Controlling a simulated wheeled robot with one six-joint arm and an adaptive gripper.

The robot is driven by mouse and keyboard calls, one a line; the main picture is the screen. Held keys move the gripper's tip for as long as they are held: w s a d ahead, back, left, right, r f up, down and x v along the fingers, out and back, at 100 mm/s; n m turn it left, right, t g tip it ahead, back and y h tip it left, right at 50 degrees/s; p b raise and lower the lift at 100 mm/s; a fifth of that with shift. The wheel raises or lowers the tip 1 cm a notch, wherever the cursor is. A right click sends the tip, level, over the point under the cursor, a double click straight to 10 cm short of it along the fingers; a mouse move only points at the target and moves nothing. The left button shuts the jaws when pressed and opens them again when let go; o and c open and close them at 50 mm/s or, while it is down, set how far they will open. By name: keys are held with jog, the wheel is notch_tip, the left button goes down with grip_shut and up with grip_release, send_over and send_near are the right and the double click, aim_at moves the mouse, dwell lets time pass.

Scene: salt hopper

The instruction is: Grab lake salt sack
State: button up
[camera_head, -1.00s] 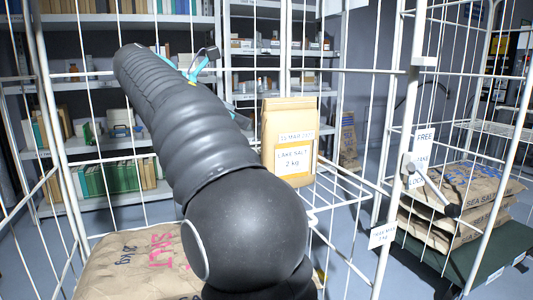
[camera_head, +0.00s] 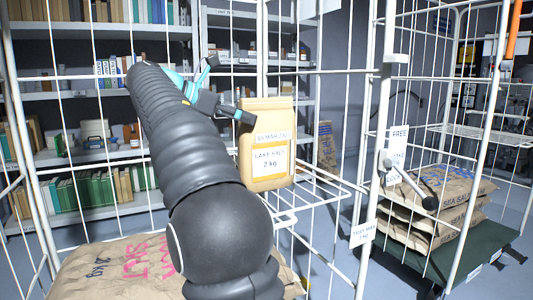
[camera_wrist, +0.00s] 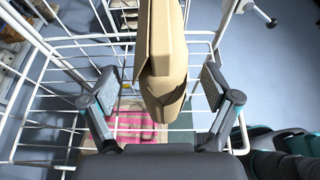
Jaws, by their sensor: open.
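In the camera_wrist view the sack (camera_wrist: 164,60) stands between the two spread fingers of my gripper (camera_wrist: 158,82). Gaps show on both sides, so the fingers do not appear to touch it. The sack's base against the shelf is hard to make out.
Wire bars of the cage surround the arm, and a wire shelf (camera_head: 316,205) lies below the sack. A larger salt sack (camera_head: 110,268) lies at the lower left. Stacked sea salt sacks (camera_head: 440,200) are on a green platform at right. Bookshelves stand behind.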

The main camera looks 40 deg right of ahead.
aim_at(261, 117)
jog(key=b+x, duration=0.1)
jog(key=x, duration=0.1)
jog(key=r+x, duration=0.1)
jog(key=x, duration=0.2)
jog(key=shift+d+b, duration=0.25)
jog(key=shift+b, duration=0.1)
grip_shut()
jog(key=shift+s+r, duration=0.1)
jog(key=shift+r, duration=0.05)
